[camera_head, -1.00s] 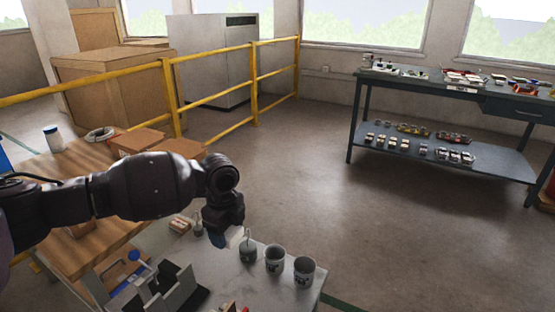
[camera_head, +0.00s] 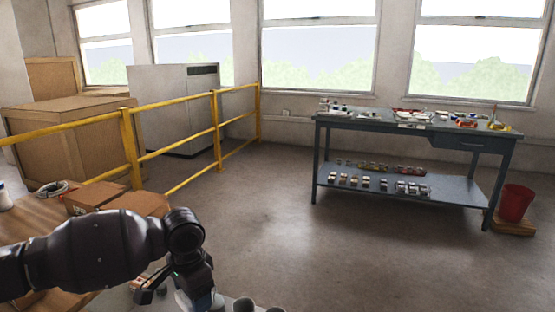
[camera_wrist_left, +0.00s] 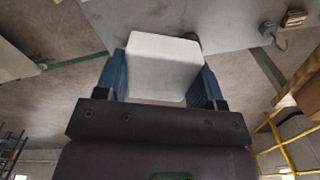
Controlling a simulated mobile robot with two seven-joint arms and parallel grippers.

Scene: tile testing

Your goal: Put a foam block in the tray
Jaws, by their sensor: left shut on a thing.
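A pale grey-white foam block (camera_wrist_left: 165,62) sits between the blue finger pads of my left gripper (camera_wrist_left: 162,85) in the left wrist view. The gripper is shut on it. In the head view the left gripper (camera_head: 183,292) is low, at the bottom edge, above the near worktop, and part of a pale thing shows at its fingers. I cannot make out a tray for certain in the current views. My right gripper is not in view.
Two dark cups (camera_head: 244,304) show at the bottom edge, close to the left gripper. Brown boxes (camera_head: 100,198) lie on the wooden table at left. A yellow railing (camera_head: 131,150) stands behind. A dark workbench (camera_head: 405,126) is across open floor, with a red bin (camera_head: 515,203) beside it.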

